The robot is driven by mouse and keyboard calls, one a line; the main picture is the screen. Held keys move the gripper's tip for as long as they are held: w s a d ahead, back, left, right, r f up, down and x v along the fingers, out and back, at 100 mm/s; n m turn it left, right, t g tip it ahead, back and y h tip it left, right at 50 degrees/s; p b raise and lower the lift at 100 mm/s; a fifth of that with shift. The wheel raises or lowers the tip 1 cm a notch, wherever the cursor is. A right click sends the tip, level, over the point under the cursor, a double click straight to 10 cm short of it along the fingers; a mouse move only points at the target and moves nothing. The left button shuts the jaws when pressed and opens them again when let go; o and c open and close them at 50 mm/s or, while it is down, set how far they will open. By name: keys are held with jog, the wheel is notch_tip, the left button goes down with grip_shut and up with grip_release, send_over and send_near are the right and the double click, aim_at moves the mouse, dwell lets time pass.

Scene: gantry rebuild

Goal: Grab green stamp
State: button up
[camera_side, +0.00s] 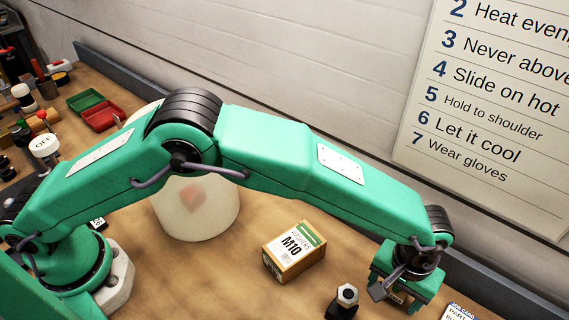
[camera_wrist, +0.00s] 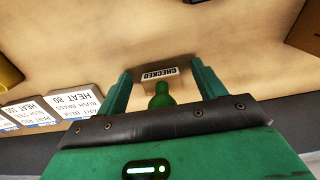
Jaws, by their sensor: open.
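The green stamp (camera_wrist: 161,96) shows in the wrist view, with a rounded green handle and a pale block marked "CHECKED" at its far side. My gripper (camera_wrist: 159,70) is open, with one finger to the left of the stamp and one to the right. Bare gaps show between the stamp and both fingers, so it looks unheld. The lower part of the handle is hidden behind my gripper's body. In the side view my gripper (camera_side: 400,292) is low over the bench at the right, and it mostly hides what is beneath it.
An M10 box (camera_side: 295,252) and a black holder with a hex nut (camera_side: 346,296) stand left of my gripper. A printed card (camera_side: 459,312) lies to its right. White cards (camera_wrist: 84,103) lie at left in the wrist view. A translucent tub (camera_side: 198,215) stands behind my arm.

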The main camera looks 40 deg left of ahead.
dwell(0.3)
jog(key=c, duration=1.1)
jog(key=shift+r, duration=0.1)
jog(key=shift+r, duration=0.75)
jog(key=r, duration=0.1)
jog(key=s+r, duration=0.1)
jog(key=r, duration=0.1)
jog(key=shift+d+r, duration=0.1)
jog(key=s+r, duration=0.2)
jog(key=s, duration=0.1)
jog(key=s+r, duration=0.2)
jog(key=s, duration=0.2)
jog(key=s+d+r, duration=0.1)
jog(key=s+r, duration=0.1)
jog(key=s, duration=0.1)
jog(key=shift+s+r, duration=0.1)
jog(key=shift+s, duration=0.2)
